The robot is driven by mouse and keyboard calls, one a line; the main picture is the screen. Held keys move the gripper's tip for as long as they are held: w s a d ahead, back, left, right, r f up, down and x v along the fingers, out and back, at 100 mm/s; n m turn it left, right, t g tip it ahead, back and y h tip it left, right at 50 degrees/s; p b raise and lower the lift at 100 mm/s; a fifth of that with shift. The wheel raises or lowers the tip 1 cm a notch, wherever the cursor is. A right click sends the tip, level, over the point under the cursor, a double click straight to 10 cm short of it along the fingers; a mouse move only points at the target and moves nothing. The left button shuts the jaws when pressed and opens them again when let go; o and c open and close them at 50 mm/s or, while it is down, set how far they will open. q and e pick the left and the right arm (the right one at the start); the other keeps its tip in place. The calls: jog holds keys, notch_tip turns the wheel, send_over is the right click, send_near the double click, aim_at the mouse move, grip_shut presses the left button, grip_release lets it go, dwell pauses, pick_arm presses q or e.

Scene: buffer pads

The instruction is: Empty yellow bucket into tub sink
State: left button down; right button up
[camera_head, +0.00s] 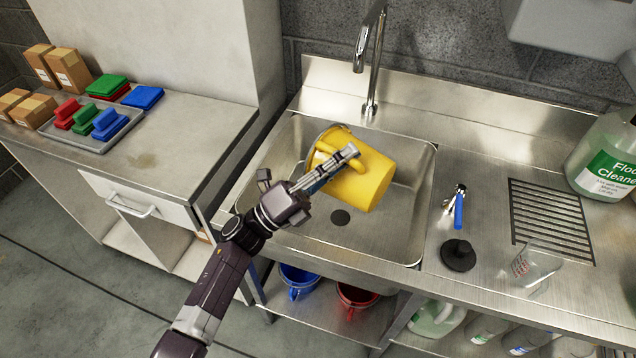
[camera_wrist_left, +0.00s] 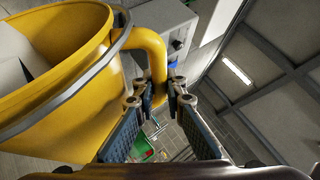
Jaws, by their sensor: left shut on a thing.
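The yellow bucket (camera_head: 365,187) is held tilted over the tub sink (camera_head: 400,228), its open rim facing the upper left of the head view. I cannot tell whether it touches the basin. My left gripper (camera_head: 340,162) is shut on the bucket's handle. In the left wrist view the bucket (camera_wrist_left: 60,95) fills the left side, and its handle (camera_wrist_left: 155,62) runs down between the fingers (camera_wrist_left: 166,97). Something pale shows inside the bucket, but I cannot tell what it is. The basin floor I can see is bare around the drain. My right gripper is not in view.
A tall faucet (camera_head: 370,55) rises behind the basin. Right of it are a blue-handled tool (camera_head: 459,210), a black stopper (camera_head: 458,255), a clear cup (camera_head: 535,265) and a floor cleaner bottle (camera_head: 600,155). A tray (camera_head: 92,143) with colored pads sits on the left counter.

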aim_at(378, 191)
pick_arm(q)
jog(key=shift+r, duration=0.1)
jog(key=s+d+f+m+g+p, duration=0.1)
jog(key=d+m, duration=0.1)
jog(key=s+d+f+m+g, duration=0.1)
jog(key=s+d+f+m, duration=0.1)
jog(key=s+d+f+m+g+y+p, duration=0.1)
jog(key=d+f, duration=0.1)
jog(key=shift+s+d+m+g+p, duration=0.15)
jog(key=shift+d+m+g+p, duration=0.15)
jog(key=shift+m+g, duration=0.1)
jog(key=shift+s+d+f, duration=0.1)
jog(key=shift+f, duration=0.15)
jog(key=s+d+f+m+y+p, duration=0.2)
jog(key=d+f+m+y+p, duration=0.1)
jog(key=f+m+y+p, duration=0.1)
jog(key=s+d+f+m+y+p, duration=0.2)
jog(key=d+f+m+y+p, duration=0.2)
jog(key=f+p, duration=0.3)
jog(key=shift+s+f+m+g, duration=0.3)
jog(key=shift+f+m+g, duration=0.1)
jog(key=shift+f+m, duration=0.1)
jog(key=shift+a+r, duration=0.1)
dwell(0.4)
